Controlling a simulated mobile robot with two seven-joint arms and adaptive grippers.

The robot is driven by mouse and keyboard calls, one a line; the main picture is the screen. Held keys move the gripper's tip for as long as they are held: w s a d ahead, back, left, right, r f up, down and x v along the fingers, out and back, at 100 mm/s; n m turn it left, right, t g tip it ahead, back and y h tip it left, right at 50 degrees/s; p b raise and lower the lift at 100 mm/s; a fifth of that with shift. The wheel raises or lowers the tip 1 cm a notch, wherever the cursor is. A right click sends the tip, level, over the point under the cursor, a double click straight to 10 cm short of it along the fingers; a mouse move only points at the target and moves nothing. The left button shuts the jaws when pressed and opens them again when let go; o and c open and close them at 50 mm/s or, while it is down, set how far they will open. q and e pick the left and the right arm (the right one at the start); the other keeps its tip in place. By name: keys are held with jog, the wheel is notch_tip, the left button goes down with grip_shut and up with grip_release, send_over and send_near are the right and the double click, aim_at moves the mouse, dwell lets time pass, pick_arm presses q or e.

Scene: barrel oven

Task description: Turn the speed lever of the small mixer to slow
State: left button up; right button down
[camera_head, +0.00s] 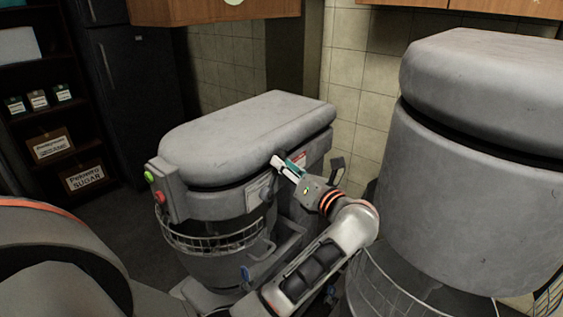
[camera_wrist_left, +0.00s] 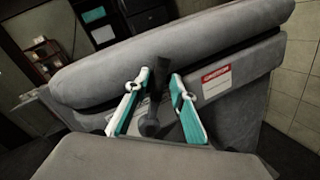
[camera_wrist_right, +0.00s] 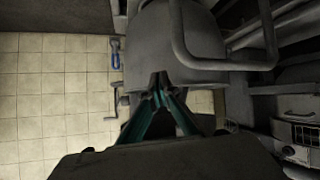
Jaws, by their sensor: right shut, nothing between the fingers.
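The small mixer (camera_head: 235,135) is grey, with a rounded top, a wire bowl guard and a green and a red button at its front left. My left gripper (camera_head: 283,166) is at its side, just below the top cover. In the left wrist view, a dark lever with a round knob (camera_wrist_left: 149,127) stands out from the mixer side (camera_wrist_left: 235,95). My left gripper (camera_wrist_left: 158,76) is open, with one finger on each side of the lever; contact cannot be told. The lever is not clear in the head view. My right gripper (camera_wrist_right: 159,82) is shut and empty, outside the head view.
A larger grey mixer (camera_head: 480,160) stands close on the right. A dark fridge (camera_head: 135,95) and a shelf with labelled boxes (camera_head: 85,178) are at the left. In the right wrist view, a blue-handled part (camera_wrist_right: 115,57) is near a tiled surface (camera_wrist_right: 50,90).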

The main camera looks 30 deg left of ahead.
pick_arm(q)
grip_shut()
